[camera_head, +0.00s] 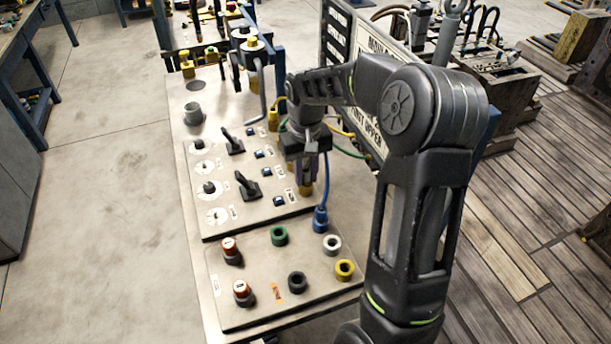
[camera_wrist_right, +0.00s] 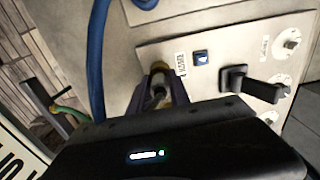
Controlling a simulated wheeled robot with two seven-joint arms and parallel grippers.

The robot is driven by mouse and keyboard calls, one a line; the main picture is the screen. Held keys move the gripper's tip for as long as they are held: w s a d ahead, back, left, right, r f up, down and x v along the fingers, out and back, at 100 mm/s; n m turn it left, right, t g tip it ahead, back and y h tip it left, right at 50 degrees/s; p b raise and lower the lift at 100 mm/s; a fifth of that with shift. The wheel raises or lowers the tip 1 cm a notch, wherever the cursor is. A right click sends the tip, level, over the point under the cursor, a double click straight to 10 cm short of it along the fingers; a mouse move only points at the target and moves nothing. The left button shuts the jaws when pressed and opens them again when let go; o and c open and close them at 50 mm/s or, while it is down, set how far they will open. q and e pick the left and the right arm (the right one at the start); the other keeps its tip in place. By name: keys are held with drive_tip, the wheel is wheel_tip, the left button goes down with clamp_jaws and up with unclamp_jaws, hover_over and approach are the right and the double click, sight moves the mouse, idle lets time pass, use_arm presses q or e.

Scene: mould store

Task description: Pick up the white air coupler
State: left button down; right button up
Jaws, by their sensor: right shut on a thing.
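My right gripper (camera_head: 306,180) points down over the right edge of the upper control plate. In the right wrist view its purple fingers (camera_wrist_right: 162,92) are shut on a small fitting with a brass-coloured ring (camera_wrist_right: 160,72). The fingers hide most of this fitting, and I cannot tell its body colour or whether it touches the plate. A white ring-shaped piece (camera_head: 331,243) sits on the lower plate, apart from the gripper; I cannot tell whether it is a coupler or a socket. My left gripper is not in view.
The lower plate (camera_head: 225,308) also bears green (camera_head: 279,235), black (camera_head: 297,282) and yellow (camera_head: 345,269) rings and two orange-topped knobs. A blue hose fitting (camera_head: 320,219) stands close to my gripper. Black levers (camera_head: 248,187) rise from the upper plate (camera_head: 222,222). A sign board (camera_head: 372,110) stands behind.

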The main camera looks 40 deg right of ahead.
sight(306, 168)
clamp_jaws()
wheel_tip(306, 168, up, 10)
drive_tip(key=shift+f+b, duration=0.25)
drive_tip(key=shift+b, duration=0.45)
drive_tip(key=shift+r, duration=0.3)
idle(0.3)
